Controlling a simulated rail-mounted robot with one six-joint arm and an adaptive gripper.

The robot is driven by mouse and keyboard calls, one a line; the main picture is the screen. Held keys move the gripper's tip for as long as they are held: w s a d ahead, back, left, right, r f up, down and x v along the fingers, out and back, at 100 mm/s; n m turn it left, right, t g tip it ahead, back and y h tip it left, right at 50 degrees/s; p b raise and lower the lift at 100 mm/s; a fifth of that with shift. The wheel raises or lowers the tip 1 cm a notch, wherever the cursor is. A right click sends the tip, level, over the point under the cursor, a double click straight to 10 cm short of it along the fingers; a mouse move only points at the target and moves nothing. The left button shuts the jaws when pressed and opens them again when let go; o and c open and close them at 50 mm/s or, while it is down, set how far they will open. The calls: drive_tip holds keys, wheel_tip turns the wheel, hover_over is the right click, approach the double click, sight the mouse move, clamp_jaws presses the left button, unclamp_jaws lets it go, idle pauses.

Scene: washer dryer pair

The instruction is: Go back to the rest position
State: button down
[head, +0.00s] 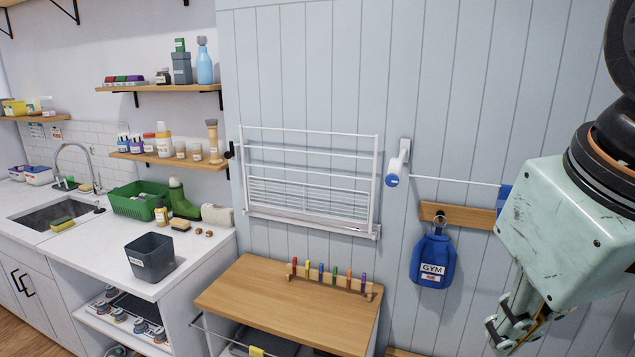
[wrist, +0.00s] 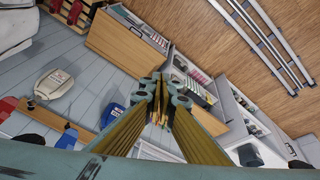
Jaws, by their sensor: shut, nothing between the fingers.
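My gripper (head: 514,328) hangs at the lower right of the head view, below the pale green wrist housing. It is shut and holds nothing. In the wrist view its two long fingers (wrist: 162,88) meet in the middle of the picture. In the head view it is apart from the blue GYM bag (head: 433,260), which hangs on a wooden peg board to its left. The far side of the gripper is hidden in the head view.
A wooden-topped unit (head: 290,300) carries a rack of coloured pegs (head: 327,278). A white drying rack (head: 310,185) is on the wall. The counter at left holds a grey bin (head: 150,257), a green basket (head: 138,202) and a sink (head: 52,212). A cream bag (wrist: 57,90) shows in the wrist view.

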drive_tip(key=shift+m+y, duration=0.3)
drive_tip(key=shift+m, duration=0.6)
drive_tip(key=s+f, duration=0.2)
drive_tip(key=s, duration=0.1)
drive_tip(key=s+a+f, duration=0.1)
drive_tip(key=shift+s+b, duration=0.2)
drive_tip(key=shift+b, duration=0.15)
